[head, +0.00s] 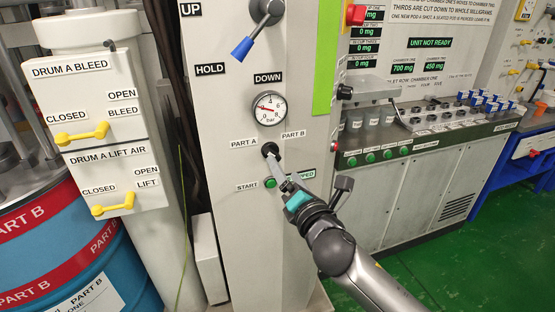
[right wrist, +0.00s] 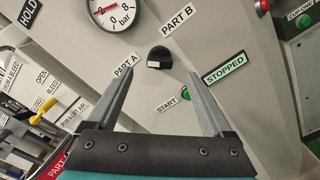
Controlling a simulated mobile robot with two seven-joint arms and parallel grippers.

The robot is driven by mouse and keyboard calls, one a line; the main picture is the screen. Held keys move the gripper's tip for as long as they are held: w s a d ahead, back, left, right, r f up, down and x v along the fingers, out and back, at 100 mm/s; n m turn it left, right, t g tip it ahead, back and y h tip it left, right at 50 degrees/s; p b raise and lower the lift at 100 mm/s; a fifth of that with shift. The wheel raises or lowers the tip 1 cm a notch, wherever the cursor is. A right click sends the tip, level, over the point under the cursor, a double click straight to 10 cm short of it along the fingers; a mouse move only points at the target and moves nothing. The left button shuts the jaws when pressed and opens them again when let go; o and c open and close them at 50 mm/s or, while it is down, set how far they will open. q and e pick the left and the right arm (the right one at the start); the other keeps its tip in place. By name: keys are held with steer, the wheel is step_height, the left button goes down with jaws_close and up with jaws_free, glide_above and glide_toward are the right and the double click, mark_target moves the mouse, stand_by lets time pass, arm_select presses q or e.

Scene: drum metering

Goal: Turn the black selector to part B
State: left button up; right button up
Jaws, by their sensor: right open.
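The black selector (head: 269,149) is on the grey panel below the pressure gauge, between the PART A label (head: 243,142) and the PART B label (head: 293,134). In the right wrist view the selector (right wrist: 160,55) shows a pale mark on its lower edge; I cannot tell for sure which label it points at. My right gripper (head: 273,168) is just in front of and below the selector. In the right wrist view its fingers (right wrist: 160,73) are apart with nothing between them, and the selector lies beyond the tips. My left gripper is not in view.
The green START button (head: 270,183) is close below the selector, beside the STOPPED sign (right wrist: 224,68). The gauge (head: 268,108) and a blue-tipped lever (head: 243,47) are above. Yellow-handled valves (head: 82,134) and a blue drum (head: 120,265) stand left.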

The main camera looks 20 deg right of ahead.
mark_target(277, 159)
steer(key=shift+w+a+b, duration=0.15)
steer(key=shift+w+b, duration=0.2)
steer(key=shift+w, duration=2.7)
jaws_close()
